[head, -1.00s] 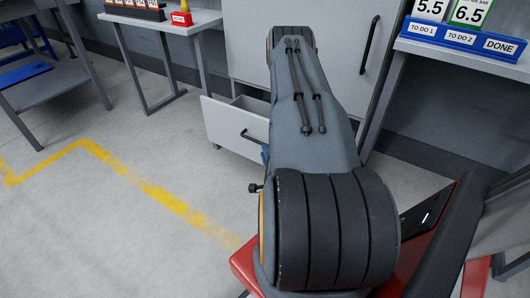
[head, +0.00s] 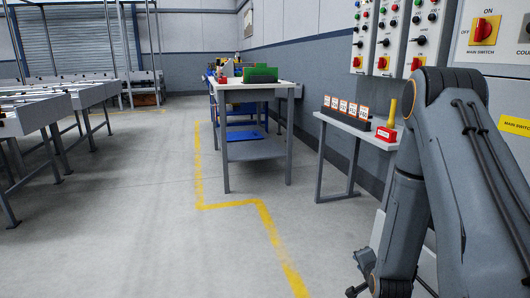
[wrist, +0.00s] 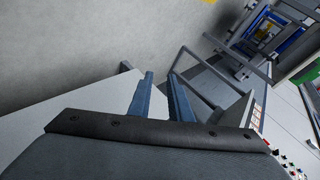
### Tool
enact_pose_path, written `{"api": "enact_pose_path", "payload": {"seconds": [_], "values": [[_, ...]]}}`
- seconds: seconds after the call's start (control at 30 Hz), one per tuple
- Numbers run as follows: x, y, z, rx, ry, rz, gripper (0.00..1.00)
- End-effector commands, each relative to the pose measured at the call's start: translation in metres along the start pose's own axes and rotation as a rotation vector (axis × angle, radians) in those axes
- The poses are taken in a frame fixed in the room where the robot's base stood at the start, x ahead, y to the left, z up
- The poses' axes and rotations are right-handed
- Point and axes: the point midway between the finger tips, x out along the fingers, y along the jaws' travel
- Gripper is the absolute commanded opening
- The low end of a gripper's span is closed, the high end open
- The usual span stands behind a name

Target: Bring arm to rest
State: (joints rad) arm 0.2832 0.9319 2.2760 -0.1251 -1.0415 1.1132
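My arm (head: 425,190) stands at the right of the head view, bent at a high joint with its lower part running down towards the bottom edge. My gripper (wrist: 160,76) shows in the wrist view as two blue fingers, apart, with nothing seen between them. The fingers point out over a grey surface and the floor. In the head view I cannot make out the fingers; only dark wrist parts show low beside the arm.
A small table (head: 345,122) with number cards and a red-and-yellow item (head: 388,130) stands left of my arm. Control panels (head: 420,35) are on the wall behind. A grey workbench (head: 255,150) stands farther back. The floor (head: 140,230) at left is clear, with conveyors (head: 40,110) beyond.

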Motion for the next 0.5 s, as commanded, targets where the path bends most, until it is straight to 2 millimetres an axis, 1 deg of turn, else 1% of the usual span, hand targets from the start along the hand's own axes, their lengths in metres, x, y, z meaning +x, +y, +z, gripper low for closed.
{"api": "enact_pose_path", "payload": {"seconds": [0.03, 0.07, 0.1, 0.17, 0.2, 0.27, 0.3, 0.37, 0.4, 0.47, 0.5], "values": [[-0.007, -0.025, 0.023, -0.083, -0.050, 0.017, 0.18], [-0.012, -0.035, 0.035, -0.132, -0.079, 0.032, 0.18], [-0.020, -0.047, 0.052, -0.199, -0.119, 0.052, 0.18], [-0.034, -0.064, 0.078, -0.300, -0.179, 0.079, 0.18], [-0.046, -0.074, 0.095, -0.366, -0.220, 0.095, 0.18], [-0.065, -0.088, 0.120, -0.467, -0.282, 0.116, 0.18], [-0.080, -0.095, 0.137, -0.535, -0.323, 0.128, 0.18], [-0.104, -0.105, 0.161, -0.637, -0.387, 0.145, 0.18], [-0.121, -0.111, 0.176, -0.705, -0.430, 0.154, 0.18], [-0.149, -0.116, 0.197, -0.808, -0.497, 0.165, 0.18], [-0.169, -0.120, 0.211, -0.876, -0.541, 0.170, 0.18]]}}
